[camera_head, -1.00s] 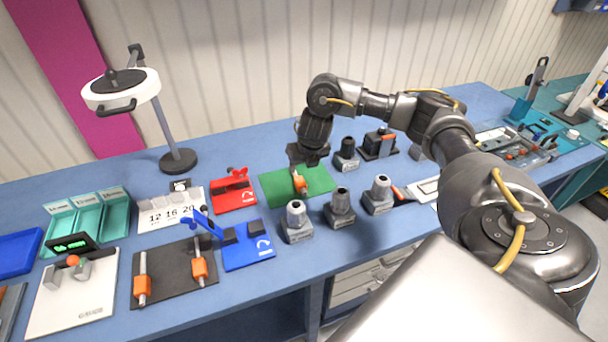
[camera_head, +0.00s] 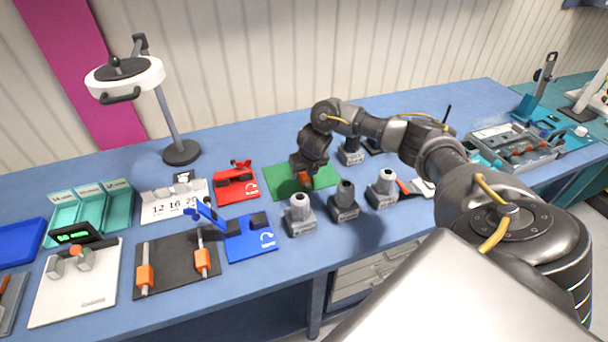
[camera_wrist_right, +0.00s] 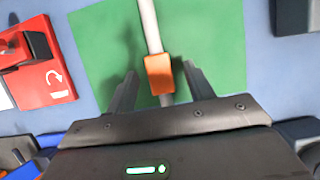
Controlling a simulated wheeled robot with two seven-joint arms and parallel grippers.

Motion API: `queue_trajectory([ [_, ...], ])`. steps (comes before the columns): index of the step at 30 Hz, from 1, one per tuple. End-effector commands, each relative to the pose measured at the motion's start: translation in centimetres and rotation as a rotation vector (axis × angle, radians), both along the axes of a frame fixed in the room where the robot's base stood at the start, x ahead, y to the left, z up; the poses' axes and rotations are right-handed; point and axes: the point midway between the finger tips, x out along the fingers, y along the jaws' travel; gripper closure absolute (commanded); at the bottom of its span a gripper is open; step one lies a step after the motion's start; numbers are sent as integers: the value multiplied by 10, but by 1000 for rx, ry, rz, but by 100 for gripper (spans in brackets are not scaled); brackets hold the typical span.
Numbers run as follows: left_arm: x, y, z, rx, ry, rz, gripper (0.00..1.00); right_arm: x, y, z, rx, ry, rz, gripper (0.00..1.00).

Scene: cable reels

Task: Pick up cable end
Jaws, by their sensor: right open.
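A grey cable end with an orange collar (camera_wrist_right: 159,74) lies on the green mat (camera_wrist_right: 100,45) in the right wrist view. My right gripper (camera_wrist_right: 160,85) is open, with one finger on each side of the orange collar and gaps showing on both sides. Two more orange-collared cable pieces (camera_head: 145,276) lie on a black mat at the front left. My left gripper is not in view.
A red fixture (camera_head: 237,185) stands just left of the green mat and a blue fixture (camera_head: 248,238) in front of it. Several grey posts (camera_head: 299,215) stand at the mat's front right. A magnifier lamp (camera_head: 182,152) stands behind.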

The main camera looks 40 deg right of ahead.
Motion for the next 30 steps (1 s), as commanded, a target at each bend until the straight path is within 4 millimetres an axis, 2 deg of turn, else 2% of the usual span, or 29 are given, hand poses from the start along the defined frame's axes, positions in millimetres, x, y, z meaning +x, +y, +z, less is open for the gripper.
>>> queue_trajectory([
  [4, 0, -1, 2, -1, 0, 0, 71, 4, -2, -11, -1, 0, -1, 47],
  [11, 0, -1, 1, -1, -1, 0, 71, 5, -2, -12, 0, -1, 0, 47],
  [23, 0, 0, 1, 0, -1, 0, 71, 5, -2, -12, 0, -1, 0, 100],
  [30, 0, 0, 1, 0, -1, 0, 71, 5, -2, -11, 1, -2, -1, 100],
])
